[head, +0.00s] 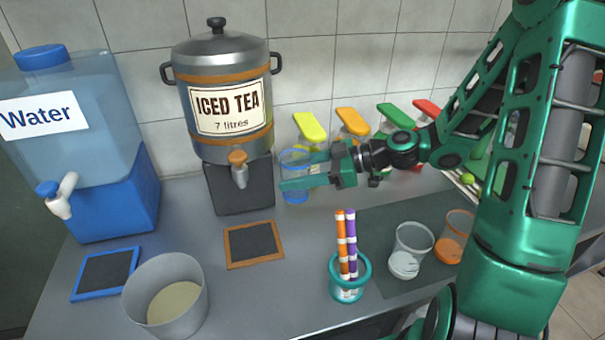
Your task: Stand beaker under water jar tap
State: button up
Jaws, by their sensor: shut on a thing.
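The water jar (75,120) stands at the far left, a clear blue container labelled "Water" on a blue stand. Its white tap (58,200) with a blue handle points toward the front. A clear beaker with a blue rim and blue base (295,196) is upright to the right of the iced tea urn. My gripper (298,172) is shut on this beaker from the right, its green fingers crossing the beaker's middle and hiding part of it. The beaker is well to the right of the water tap. Whether its base touches the counter is hard to tell.
The iced tea urn (225,90) on a dark stand is between beaker and jar. A blue-framed slate (105,272), a wood-framed slate (253,244) and a grey pot (165,298) lie in front. A teal marker cup (348,282) and two other beakers (408,250) stand at right.

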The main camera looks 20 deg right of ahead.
aim_at(287, 172)
jog(key=shift+s+a+r, duration=0.45)
jog(key=shift+a+r, duration=0.1)
jog(key=shift+a, duration=0.3)
jog(key=shift+s+a+r, duration=0.45)
jog(key=shift+a+r, duration=0.1)
jog(key=shift+a, duration=0.25)
